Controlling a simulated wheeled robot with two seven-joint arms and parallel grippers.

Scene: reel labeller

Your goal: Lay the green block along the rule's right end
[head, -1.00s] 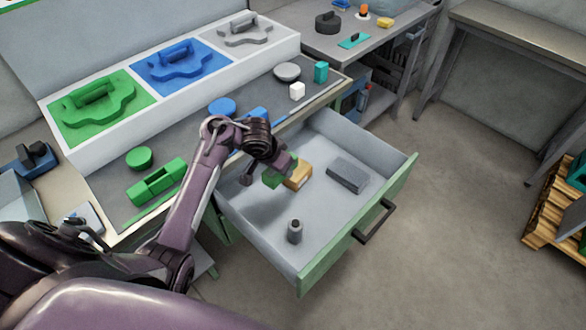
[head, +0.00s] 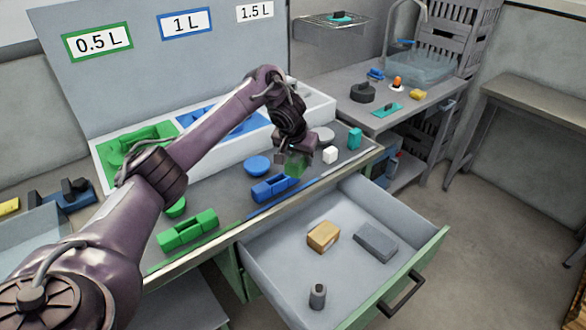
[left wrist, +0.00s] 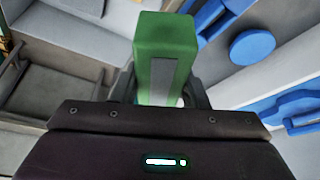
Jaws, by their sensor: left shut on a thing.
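The green block (head: 296,167) is held in my left gripper (head: 294,157), which is shut on it above the counter's front part. In the left wrist view the green block (left wrist: 166,52) stands out between the fingers, with a grey stripe on its face. A thin strip, seemingly the rule (head: 272,211), runs along the counter's front edge, green at left, blue further along and pale towards the right. My right gripper is not in view.
The open drawer (head: 425,250) below the counter holds a tan block (head: 323,236), a grey block (head: 375,242) and a small dark cylinder (head: 317,296). A teal block (head: 354,138) stands near the counter's right end. A green handled piece (head: 188,231) lies at left.

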